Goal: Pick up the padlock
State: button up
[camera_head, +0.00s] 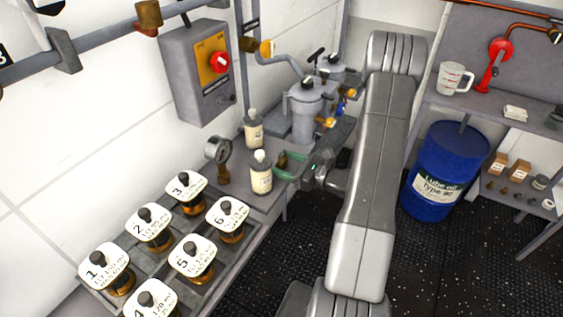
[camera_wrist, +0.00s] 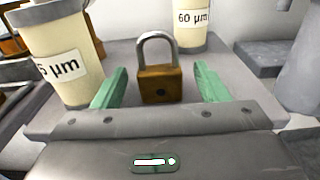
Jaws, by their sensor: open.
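The padlock (camera_wrist: 160,84) has a brass-brown body with a keyhole and a grey shackle pointing up. It stands upright on the grey bench top, between the two green fingers of my gripper (camera_wrist: 160,92) in the wrist view. The fingers are open, with a gap on each side of the padlock. In the head view my gripper (camera_head: 292,166) is at the bench's right end, and the padlock (camera_head: 282,160) shows only as a small brownish shape, partly hidden.
A "5 µm" bottle (camera_wrist: 62,60) stands close left of my gripper; a "60 µm" bottle (camera_wrist: 190,22) stands behind the padlock. In the head view, a gauge (camera_head: 217,152), numbered jars (camera_head: 150,228), a filter housing (camera_head: 306,105) and a blue drum (camera_head: 445,170) surround the area.

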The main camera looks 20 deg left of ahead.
jog(key=c, duration=1.1)
jog(key=shift+r, duration=0.15)
